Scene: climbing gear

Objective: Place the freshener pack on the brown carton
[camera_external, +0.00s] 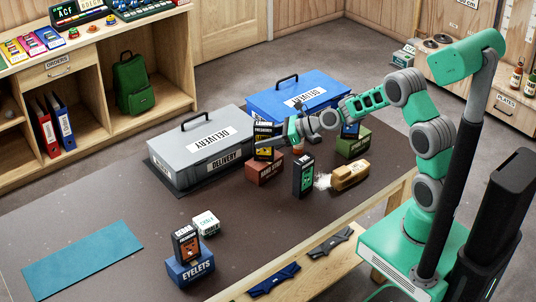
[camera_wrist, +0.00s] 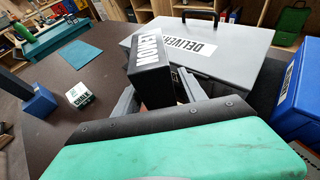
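The freshener pack (camera_external: 264,136) is a black upright box with a yellow panel; in the wrist view its top reads LEMON (camera_wrist: 152,60). The brown carton (camera_external: 264,169) is a reddish-brown box on the table, directly under the pack. A sliver of brown shows below the pack in the wrist view. My gripper (camera_external: 277,142) reaches in from the right. In the wrist view its fingers (camera_wrist: 155,85) lie against both sides of the pack, shut on it. The pack stands upright at the carton's top; I cannot tell if its full weight rests there.
A grey delivery case (camera_external: 205,150) stands close behind-left and a blue one (camera_external: 300,95) behind. A black-green pack (camera_external: 303,176), a brush (camera_external: 350,175) and a green box (camera_external: 353,142) are to the right. The blue eyelets box (camera_external: 190,269) and chalk box (camera_external: 206,223) stand front-left.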

